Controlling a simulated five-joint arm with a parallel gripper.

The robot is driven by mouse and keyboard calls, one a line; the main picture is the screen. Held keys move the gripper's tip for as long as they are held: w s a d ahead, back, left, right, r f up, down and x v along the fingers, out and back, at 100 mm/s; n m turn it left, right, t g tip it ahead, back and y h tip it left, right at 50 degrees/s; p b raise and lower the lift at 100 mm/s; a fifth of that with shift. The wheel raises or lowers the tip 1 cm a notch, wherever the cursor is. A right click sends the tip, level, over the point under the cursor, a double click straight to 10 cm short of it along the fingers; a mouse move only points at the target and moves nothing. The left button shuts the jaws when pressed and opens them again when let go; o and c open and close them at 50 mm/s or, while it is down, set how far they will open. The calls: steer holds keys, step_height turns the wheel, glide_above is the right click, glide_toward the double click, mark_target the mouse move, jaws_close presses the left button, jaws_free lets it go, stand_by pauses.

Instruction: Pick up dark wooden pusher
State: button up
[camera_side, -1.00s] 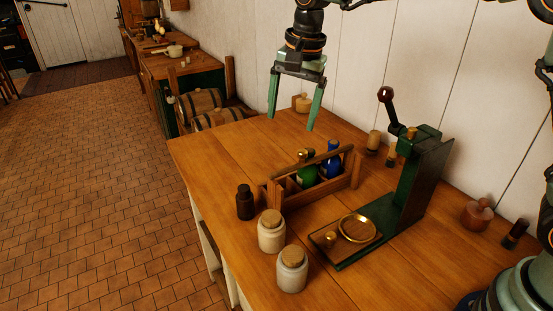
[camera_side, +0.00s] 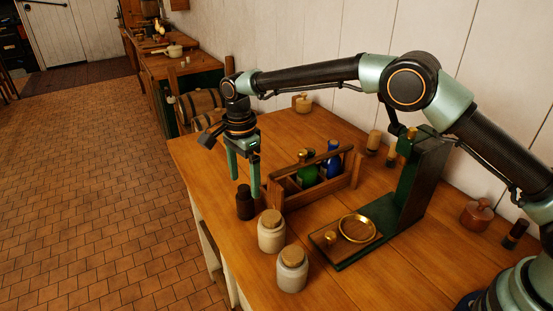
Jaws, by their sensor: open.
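A small dark brown upright piece with a narrower top, which looks like the dark wooden pusher (camera_side: 245,204), stands near the table's left edge, left of the bottle carrier. My gripper (camera_side: 245,189) is open and points down over it. One finger shows at the left of its top and the other at its right. I cannot tell whether the fingertips reach below its top or touch it. A second small dark piece (camera_side: 515,234) lies or stands at the far right, near my arm's base.
A wooden carrier (camera_side: 330,184) with green and blue bottles stands close to the right of my gripper. Two cork-topped jars (camera_side: 271,236) stand in front.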

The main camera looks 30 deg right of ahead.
mark_target(245, 199)
steer(key=shift+w+f, duration=0.15)
steer(key=shift+f, duration=3.3)
jaws_close()
